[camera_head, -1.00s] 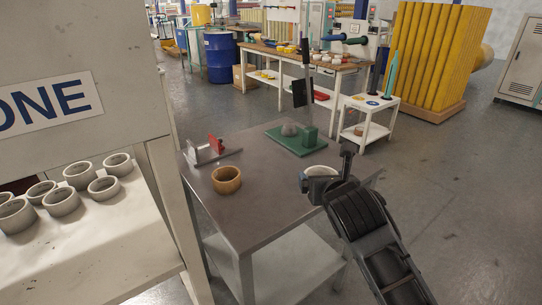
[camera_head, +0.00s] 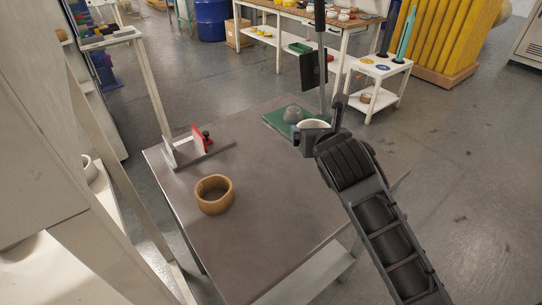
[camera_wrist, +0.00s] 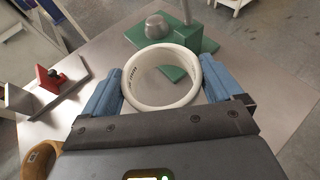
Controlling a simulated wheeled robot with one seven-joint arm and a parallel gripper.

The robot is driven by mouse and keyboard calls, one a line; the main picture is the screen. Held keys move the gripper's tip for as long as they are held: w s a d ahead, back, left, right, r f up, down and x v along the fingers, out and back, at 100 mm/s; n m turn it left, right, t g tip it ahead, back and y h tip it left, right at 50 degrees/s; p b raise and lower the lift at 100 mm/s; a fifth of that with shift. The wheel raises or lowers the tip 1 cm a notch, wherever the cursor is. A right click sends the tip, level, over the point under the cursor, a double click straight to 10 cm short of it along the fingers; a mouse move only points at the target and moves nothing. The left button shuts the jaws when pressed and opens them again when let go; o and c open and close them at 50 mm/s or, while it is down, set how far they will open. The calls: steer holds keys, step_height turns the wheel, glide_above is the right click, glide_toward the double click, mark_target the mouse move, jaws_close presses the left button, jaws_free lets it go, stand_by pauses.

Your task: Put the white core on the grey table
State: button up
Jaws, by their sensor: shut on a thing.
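The white core (camera_wrist: 161,104) is a short ring held between the two blue-padded fingers of my gripper (camera_wrist: 166,95) in the wrist view. In the head view the core (camera_head: 313,124) shows only in part behind my gripper (camera_head: 320,136). My gripper is shut on it and holds it over the far right part of the grey table (camera_head: 262,210). The gap between core and table top is hard to judge.
A brown ring (camera_head: 214,195) sits on the table's left half. A metal bracket with a red part (camera_head: 197,147) stands behind it. A green stand with a grey knob (camera_head: 292,114) is at the far edge, close to the core. The table's middle and front are clear.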

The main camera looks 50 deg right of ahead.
steer(key=b, duration=0.1)
glide_above(271, 183)
step_height(271, 183, down, 6)
steer(key=shift+f, duration=2.2)
steer(key=o, duration=0.7)
steer(key=shift+f, duration=0.1)
steer(key=v, duration=1.2)
steer(key=shift+s+b, duration=0.1)
steer(key=shift+b, duration=0.2)
